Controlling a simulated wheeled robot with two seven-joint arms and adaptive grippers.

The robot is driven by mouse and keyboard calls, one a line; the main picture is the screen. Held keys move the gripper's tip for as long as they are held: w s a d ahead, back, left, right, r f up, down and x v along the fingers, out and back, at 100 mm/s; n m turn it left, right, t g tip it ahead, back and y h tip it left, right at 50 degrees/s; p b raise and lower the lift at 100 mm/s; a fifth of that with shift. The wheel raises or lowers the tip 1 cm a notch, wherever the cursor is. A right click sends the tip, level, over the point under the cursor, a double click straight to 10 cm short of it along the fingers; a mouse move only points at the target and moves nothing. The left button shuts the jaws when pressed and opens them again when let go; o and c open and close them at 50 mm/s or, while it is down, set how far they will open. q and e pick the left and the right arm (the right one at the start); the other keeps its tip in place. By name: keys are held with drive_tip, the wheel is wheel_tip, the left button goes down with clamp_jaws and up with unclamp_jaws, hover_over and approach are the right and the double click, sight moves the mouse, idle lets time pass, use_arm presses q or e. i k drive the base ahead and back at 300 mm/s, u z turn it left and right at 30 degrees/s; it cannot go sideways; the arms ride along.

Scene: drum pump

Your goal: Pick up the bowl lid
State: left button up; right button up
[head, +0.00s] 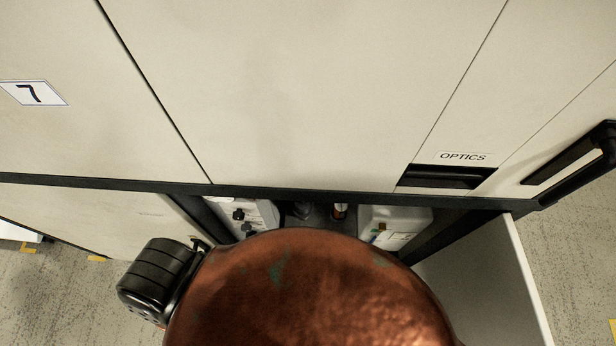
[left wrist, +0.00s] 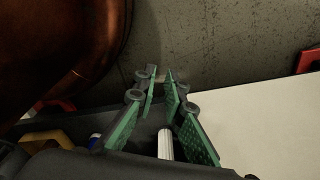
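A large rounded copper-coloured metal piece with green stains (head: 305,295) fills the bottom middle of the head view. I cannot tell whether it is the bowl lid or the bowl itself. Copper metal also fills the upper left of the left wrist view (left wrist: 50,45). My left gripper (left wrist: 161,82), with green finger pads, has its fingers apart and holds nothing visible. It points past the right side of the copper, not touching it in that view. My right gripper is in neither view.
A pale cabinet (head: 300,90) spans the back, with an OPTICS label and a black handle (head: 575,160). White containers (head: 395,226) stand in the recess below it. In the left wrist view, a white cylinder (left wrist: 165,145) and a dark bin show behind the fingers.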

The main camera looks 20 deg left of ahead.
sight(302, 208)
drive_tip(key=u, duration=0.35)
drive_tip(key=k, duration=0.85)
drive_tip(key=z, duration=0.7)
